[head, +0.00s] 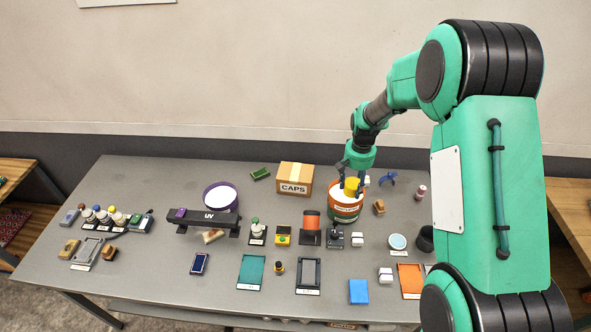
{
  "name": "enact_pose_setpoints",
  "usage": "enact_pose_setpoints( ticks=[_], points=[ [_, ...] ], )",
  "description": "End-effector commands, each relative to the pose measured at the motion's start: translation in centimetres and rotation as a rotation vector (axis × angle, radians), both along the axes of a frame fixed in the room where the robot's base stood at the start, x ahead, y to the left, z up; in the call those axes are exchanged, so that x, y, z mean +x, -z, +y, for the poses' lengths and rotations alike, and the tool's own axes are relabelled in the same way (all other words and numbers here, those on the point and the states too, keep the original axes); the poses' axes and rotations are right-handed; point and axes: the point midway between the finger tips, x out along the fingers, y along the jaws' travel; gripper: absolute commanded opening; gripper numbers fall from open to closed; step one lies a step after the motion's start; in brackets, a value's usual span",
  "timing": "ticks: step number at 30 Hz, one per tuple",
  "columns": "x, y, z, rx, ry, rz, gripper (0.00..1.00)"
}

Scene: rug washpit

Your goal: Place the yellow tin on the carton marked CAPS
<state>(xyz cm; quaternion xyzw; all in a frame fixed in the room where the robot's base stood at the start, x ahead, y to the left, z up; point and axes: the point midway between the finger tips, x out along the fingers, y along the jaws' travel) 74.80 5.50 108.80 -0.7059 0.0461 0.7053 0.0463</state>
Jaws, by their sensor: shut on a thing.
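The yellow tin (352,185) shows between the fingers of my gripper (351,187), which is shut on it. The fingers hide part of the tin. It appears over the white top of an orange tub (345,212); I cannot tell whether it touches that top or is held above it. The carton marked CAPS (294,189) is a brown box with a pale tape strip on top. It stands at the back of the grey table, just left of the orange tub and my gripper. Its top looks bare.
A purple tub (220,197) stands left of the carton behind a black UV bar (205,222). A small green block (261,173) lies close to the carton's left. A blue clamp-like item (388,178) lies right of my gripper. Several small items and trays fill the table's front.

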Motion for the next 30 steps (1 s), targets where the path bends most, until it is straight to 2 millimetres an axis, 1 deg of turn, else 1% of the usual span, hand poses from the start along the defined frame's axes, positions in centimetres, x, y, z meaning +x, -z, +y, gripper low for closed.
enact_pose_setpoints(
  ticks=[1,6,12,16,17,18,24,30],
  points=[
    [0.3,-0.2,2.1,0.0,-0.001,0.001,0.21],
    [1.0,0.0,7.9,0.0,0.018,0.002,0.21],
    [1.3,0.2,12.9,0.0,0.037,0.001,0.21],
    [1.2,0.4,15.5,0.0,0.046,0.001,0.21],
    [1.2,0.8,15.6,-0.001,0.048,0.002,0.21],
    [1.2,1.8,15.4,-0.001,0.05,0.003,0.21],
    [1.2,4.4,15.3,0.0,0.049,0.001,0.21],
    [1.3,5.5,15.3,0.0,0.049,0.0,0.21]
  ],
)
